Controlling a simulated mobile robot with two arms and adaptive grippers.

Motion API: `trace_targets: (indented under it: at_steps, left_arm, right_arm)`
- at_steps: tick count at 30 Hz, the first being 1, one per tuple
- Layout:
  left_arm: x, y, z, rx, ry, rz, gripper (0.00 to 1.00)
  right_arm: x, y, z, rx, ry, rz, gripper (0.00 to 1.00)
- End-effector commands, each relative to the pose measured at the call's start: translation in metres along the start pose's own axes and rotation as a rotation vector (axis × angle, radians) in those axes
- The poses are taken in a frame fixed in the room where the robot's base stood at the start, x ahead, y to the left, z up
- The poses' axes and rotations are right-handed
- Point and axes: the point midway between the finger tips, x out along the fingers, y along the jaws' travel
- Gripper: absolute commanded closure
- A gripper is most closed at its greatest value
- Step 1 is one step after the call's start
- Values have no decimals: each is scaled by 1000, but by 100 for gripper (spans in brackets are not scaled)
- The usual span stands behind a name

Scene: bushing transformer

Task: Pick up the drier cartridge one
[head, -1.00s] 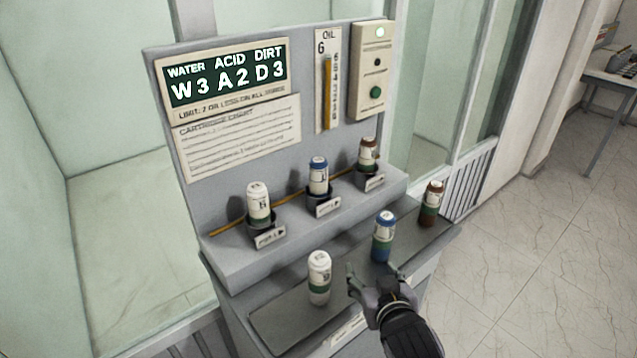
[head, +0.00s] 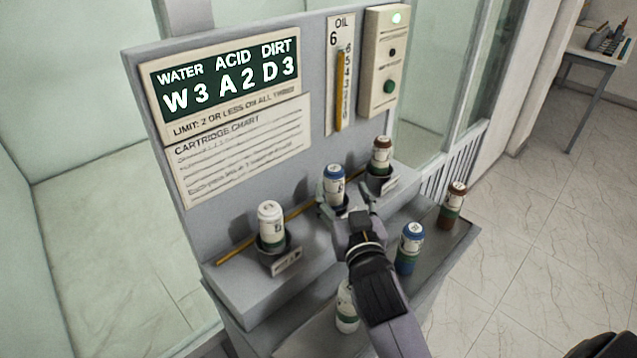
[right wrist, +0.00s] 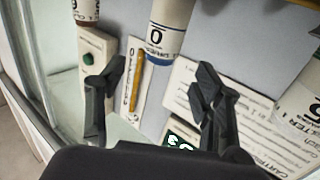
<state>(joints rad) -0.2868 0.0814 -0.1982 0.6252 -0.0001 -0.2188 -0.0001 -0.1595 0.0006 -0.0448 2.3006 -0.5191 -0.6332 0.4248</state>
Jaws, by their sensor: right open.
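The drier cartridge is most likely the blue-capped one (head: 334,184) in the middle holder of the raised step; its label is too small to read in the head view. My right gripper (head: 346,198) is open, its fingers on either side of that cartridge's lower part. I cannot tell whether they touch it. In the right wrist view this cartridge (right wrist: 168,30) hangs in from the top, beyond the open fingers (right wrist: 158,92). A second blue-capped cartridge (head: 410,248) stands on the lower shelf, to the right of my right forearm. My left gripper is out of view.
A white-capped cartridge (head: 271,222) and a brown-capped one (head: 382,153) stand in the neighbouring holders, close on either side. Another white one (head: 346,308), partly behind my arm, and another brown one (head: 453,203) stand on the lower shelf. The upright panel (head: 235,190) rises behind.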

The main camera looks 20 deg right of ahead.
Motion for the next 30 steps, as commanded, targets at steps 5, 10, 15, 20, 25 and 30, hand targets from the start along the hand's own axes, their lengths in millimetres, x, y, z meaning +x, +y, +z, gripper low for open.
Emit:
trace_targets:
  at_steps: [5,10,15,20,25,30]
  left_arm:
    - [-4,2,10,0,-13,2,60]
    - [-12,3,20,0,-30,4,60]
    - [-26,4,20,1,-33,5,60]
    - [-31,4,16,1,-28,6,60]
    - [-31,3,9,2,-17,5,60]
    - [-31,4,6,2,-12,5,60]
  right_arm:
    - [7,0,-2,-1,1,0,39]
    - [26,0,-3,-2,1,0,39]
    - [50,0,-8,-3,-1,1,39]
    - [70,0,-6,-2,-1,0,39]
    - [75,0,-3,0,-1,0,39]
    - [75,0,-3,0,-1,0,41]
